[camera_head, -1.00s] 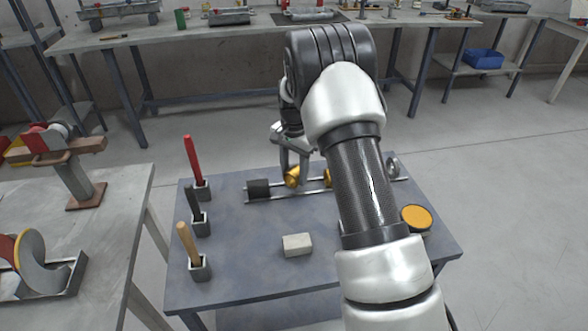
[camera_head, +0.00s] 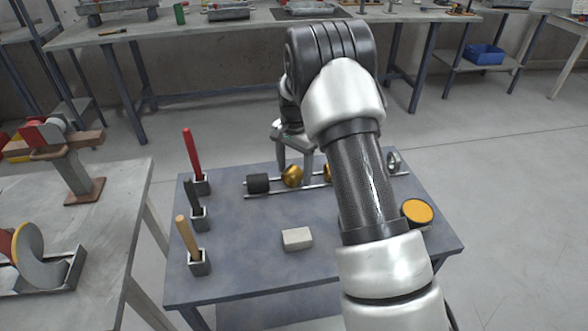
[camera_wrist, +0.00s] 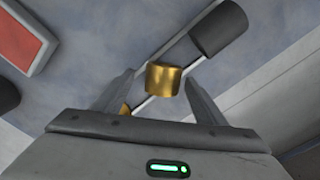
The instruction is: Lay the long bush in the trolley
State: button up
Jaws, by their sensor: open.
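Turned pieces lie in a row on a pair of thin rails (camera_head: 310,188) on the blue-grey table (camera_head: 245,240). A brass bush (camera_head: 292,175) is in the left part of the row, right of a dark cylinder (camera_head: 257,184). A second brass piece (camera_head: 327,171) is mostly hidden behind my arm. I cannot tell for sure which piece is the long bush. My gripper (camera_head: 295,167) is open at the first brass bush. In the wrist view this bush (camera_wrist: 163,79) shows between the spread fingers, with the dark cylinder (camera_wrist: 218,30) beyond. I cannot identify the trolley for sure.
Upright tools, one red (camera_head: 189,150), stand in holders on the table's left side. A pale block (camera_head: 297,239) lies at the front, and an orange-topped disc (camera_head: 417,212) is at right. A workbench (camera_head: 115,200) stands left.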

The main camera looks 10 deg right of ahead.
notch_tip(320, 180, up, 17)
jog(key=p, duration=0.3)
jog(key=shift+r, duration=0.2)
jog(key=shift+r, duration=0.1)
jog(key=s+r+n+t, duration=0.3)
jog(key=s+r+n, duration=0.1)
jog(key=s+r, duration=1.05)
jog(key=s+f+n+t, duration=0.25)
jog(key=s+n, duration=0.35)
jog(key=s, duration=1.3)
notch_tip(320, 180, up, 18)
jog(key=p, duration=1.7)
jog(key=shift+s+f, duration=0.15)
jog(key=shift+s, duration=0.05)
